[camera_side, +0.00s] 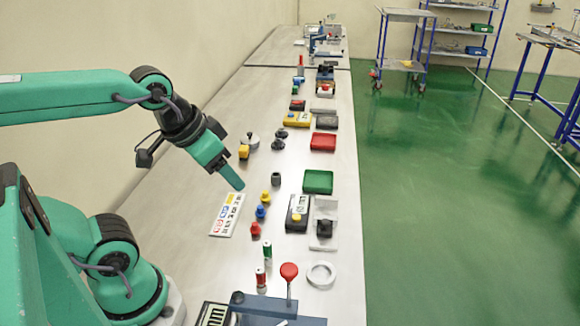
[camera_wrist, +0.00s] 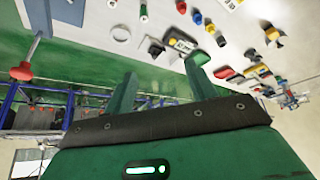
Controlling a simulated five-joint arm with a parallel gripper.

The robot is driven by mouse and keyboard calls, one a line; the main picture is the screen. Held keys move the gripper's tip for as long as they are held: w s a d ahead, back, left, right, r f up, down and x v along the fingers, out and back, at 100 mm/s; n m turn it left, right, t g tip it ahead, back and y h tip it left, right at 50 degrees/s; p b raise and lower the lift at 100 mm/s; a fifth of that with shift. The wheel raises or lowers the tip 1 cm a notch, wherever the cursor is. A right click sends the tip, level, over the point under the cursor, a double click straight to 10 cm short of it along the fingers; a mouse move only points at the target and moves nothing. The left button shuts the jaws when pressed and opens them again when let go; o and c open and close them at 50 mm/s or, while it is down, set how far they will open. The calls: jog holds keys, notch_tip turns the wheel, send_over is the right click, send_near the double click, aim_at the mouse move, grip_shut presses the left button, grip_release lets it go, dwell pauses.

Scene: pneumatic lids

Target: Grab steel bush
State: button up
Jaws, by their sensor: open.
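A small dark grey cylinder (camera_side: 276,179), which looks like the steel bush, stands upright on the bench in the side view. It also shows in the wrist view (camera_wrist: 221,41), to the right of the fingertips. My gripper (camera_side: 239,185) is to the left of it in the side view, raised over the bench and apart from it. In the wrist view my gripper (camera_wrist: 163,66) has its two green fingers spread with nothing between them.
Yellow (camera_side: 266,197), blue (camera_side: 260,212) and red (camera_side: 255,229) knobs stand in a row near the bush. A label sheet (camera_side: 231,214) lies to their left. A green tray (camera_side: 318,181), a yellow-black device (camera_side: 297,213) and a pale ring (camera_side: 321,275) lie to the right.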

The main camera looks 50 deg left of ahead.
jog(key=w, duration=0.1)
jog(key=n+g, duration=0.6)
jog(key=n, duration=0.6)
send_over(276, 174)
notch_tip(276, 174, down, 17)
jog(key=shift+s+d+f, duration=0.1)
jog(key=shift+d+f, duration=0.05)
jog(key=shift+f, duration=1.15)
jog(key=shift+s+d+f, duration=0.1)
jog(key=shift+f, duration=1.15)
jog(key=shift+s+d+f, duration=0.1)
jog(key=shift+d+f, duration=0.05)
jog(key=shift+f, duration=1.15)
jog(key=c, duration=1.2)
jog(key=shift+o, duration=0.2)
